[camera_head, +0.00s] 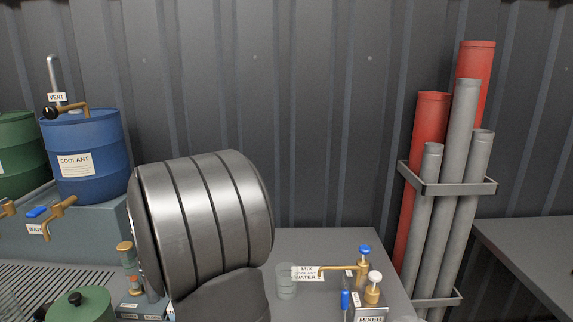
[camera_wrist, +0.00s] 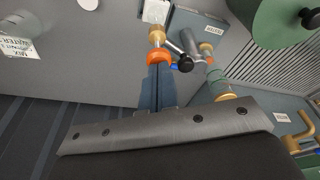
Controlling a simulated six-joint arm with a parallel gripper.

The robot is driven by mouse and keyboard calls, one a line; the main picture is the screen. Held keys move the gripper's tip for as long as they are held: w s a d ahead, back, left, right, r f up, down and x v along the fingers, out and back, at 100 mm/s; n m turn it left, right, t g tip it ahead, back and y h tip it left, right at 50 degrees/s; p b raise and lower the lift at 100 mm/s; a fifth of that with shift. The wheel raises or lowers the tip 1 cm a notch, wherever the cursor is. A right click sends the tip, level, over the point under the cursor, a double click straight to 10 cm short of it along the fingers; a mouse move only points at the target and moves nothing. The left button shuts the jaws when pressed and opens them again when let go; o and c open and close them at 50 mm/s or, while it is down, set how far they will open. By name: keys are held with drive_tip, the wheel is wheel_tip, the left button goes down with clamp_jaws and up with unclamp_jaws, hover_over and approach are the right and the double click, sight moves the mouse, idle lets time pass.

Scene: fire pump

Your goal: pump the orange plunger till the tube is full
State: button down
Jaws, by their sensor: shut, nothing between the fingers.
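In the wrist view, an orange plunger (camera_wrist: 159,56) with a brass collar stands just beyond my fingertips. My gripper (camera_wrist: 158,68) is shut, with its two blue-grey fingers together and nothing between them. Its tips overlap the plunger's edge in the picture; I cannot tell whether they touch. A clear tube (camera_wrist: 214,76) with brass ends and coloured bands is to the right of the plunger. The tube also shows in the head view (camera_head: 129,270), left of my arm. I cannot read its fill level. My arm hides the plunger and gripper in the head view.
A black-knobbed lever (camera_wrist: 185,63) is close beside the plunger. A green lidded pot (camera_wrist: 280,22) is at the upper right; it also shows in the head view (camera_head: 78,304). The mixer (camera_head: 370,309), a glass (camera_head: 286,284) and a blue coolant drum (camera_head: 85,155) stand around my arm.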

drive_tip(key=shift+s+x, duration=0.15)
drive_tip(key=shift+x, duration=0.65)
drive_tip(key=shift+s+x, duration=0.15)
drive_tip(key=shift+x, duration=0.65)
drive_tip(key=shift+d+f, duration=0.1)
drive_tip(key=shift+d, duration=0.05)
drive_tip(key=shift+w+a+v, duration=0.1)
drive_tip(key=shift+w+v, duration=0.05)
drive_tip(key=shift+v, duration=0.8)
drive_tip(key=shift+w+a+v, duration=0.1)
drive_tip(key=shift+w+v, duration=0.05)
drive_tip(key=shift+v, duration=0.75)
drive_tip(key=shift+w+a+v, duration=0.1)
drive_tip(key=shift+w+v, duration=0.1)
drive_tip(key=shift+v, duration=0.75)
